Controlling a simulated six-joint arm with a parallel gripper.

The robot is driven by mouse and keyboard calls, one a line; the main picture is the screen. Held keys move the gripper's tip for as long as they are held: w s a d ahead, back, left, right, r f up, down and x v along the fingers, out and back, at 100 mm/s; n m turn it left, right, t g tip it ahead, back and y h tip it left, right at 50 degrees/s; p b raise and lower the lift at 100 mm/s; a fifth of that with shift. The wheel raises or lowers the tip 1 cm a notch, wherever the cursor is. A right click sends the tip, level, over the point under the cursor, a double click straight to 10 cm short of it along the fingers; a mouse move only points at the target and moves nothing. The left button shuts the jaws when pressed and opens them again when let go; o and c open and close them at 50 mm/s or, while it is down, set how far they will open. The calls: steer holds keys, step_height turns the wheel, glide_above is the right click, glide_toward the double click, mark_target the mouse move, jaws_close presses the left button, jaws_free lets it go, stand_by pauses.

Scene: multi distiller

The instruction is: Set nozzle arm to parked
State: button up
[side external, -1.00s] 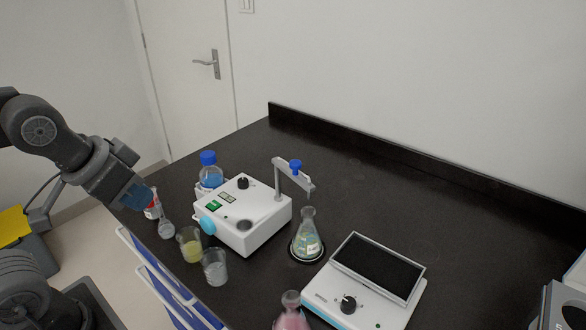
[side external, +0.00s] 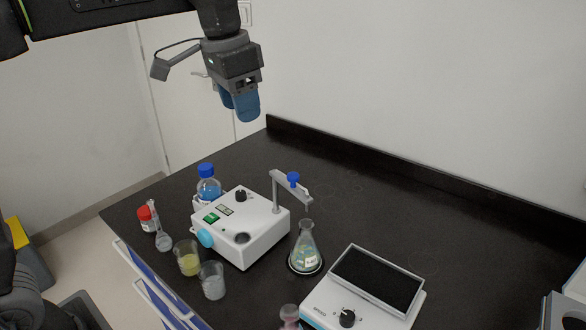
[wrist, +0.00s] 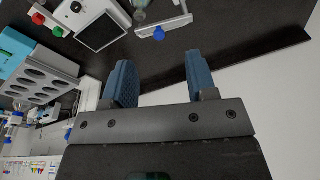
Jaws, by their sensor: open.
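The nozzle arm (side external: 290,185) is a grey bar on a post at the back right of the white distiller box (side external: 240,250). It carries a blue knob (side external: 293,178) and reaches out over a conical flask (side external: 305,252) with pale liquid. My gripper (side external: 241,108) hangs high above the bench's back left, fingers down, clear of everything. In the wrist view my gripper (wrist: 160,77) has its two blue fingers wide apart with nothing between them. The blue knob (wrist: 159,34) shows beyond the fingertips there.
A blue-capped bottle (side external: 208,185), a red-capped container (side external: 148,218), a small flask (side external: 162,241) and two beakers (side external: 187,260) (side external: 213,283) stand around the box's left. A white device with a black plate (side external: 378,280) is at right. The back right bench (side external: 450,220) is clear.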

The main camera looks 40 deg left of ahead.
steer(key=m+g, duration=0.2)
glide_above(293, 174)
steer(key=s, duration=0.1)
steer(key=f, duration=1.1)
steer(key=w+f, duration=0.1)
steer(key=f, duration=0.4)
steer(key=shift+c, duration=0.2)
jaws_close()
